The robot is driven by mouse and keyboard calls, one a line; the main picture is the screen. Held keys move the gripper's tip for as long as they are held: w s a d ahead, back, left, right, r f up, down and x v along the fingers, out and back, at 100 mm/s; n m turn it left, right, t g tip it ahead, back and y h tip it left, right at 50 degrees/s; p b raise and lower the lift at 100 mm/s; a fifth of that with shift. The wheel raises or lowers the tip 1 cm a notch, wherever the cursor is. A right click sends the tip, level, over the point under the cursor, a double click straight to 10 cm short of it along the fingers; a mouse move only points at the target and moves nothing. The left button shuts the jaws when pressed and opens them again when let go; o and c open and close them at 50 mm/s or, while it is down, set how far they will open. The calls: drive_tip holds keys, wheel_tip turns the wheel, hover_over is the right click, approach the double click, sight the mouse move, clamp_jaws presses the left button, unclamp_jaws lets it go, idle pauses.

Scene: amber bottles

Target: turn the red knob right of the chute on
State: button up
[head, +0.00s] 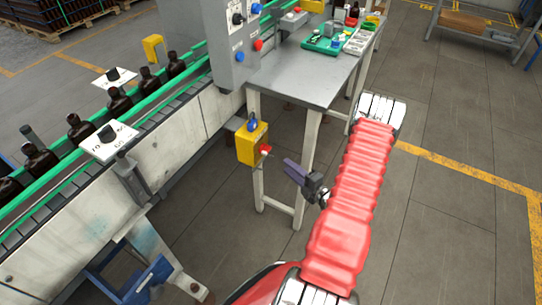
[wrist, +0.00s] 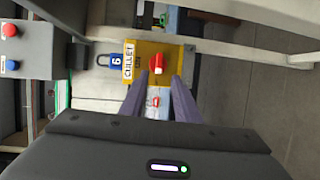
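A yellow box (head: 246,143) hangs by the front leg of the grey metal table, and the red knob (head: 265,149) sits on its right face. In the wrist view the red knob (wrist: 156,64) stands out from the yellow box (wrist: 176,54), beside a label reading CULLET (wrist: 128,60). A blue padlock (wrist: 108,60) hangs at the label's left. My gripper (head: 287,164) has purple fingers pointing at the box, a short way off. In the wrist view my gripper (wrist: 160,78) is open and empty, its fingertips apart just below the knob. I cannot make out a chute for certain.
The grey table (head: 310,75) stands above and behind the box, with a green tray (head: 322,40) on it. The conveyor (head: 150,120) with brown bottles runs at the left. A grey control panel (head: 232,45) stands beside the table.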

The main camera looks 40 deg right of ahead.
sight(265, 150)
drive_tip(key=s, duration=0.1)
drive_tip(key=f, duration=0.1)
drive_tip(key=s+t, duration=0.1)
drive_tip(key=shift+s+a+f, duration=0.15)
drive_tip(key=shift+s+a, duration=0.2)
drive_tip(key=shift+w, duration=0.1)
drive_tip(key=w, duration=1.3)
drive_tip(key=shift+w+d, duration=0.35)
drive_tip(key=shift+c, duration=0.2)
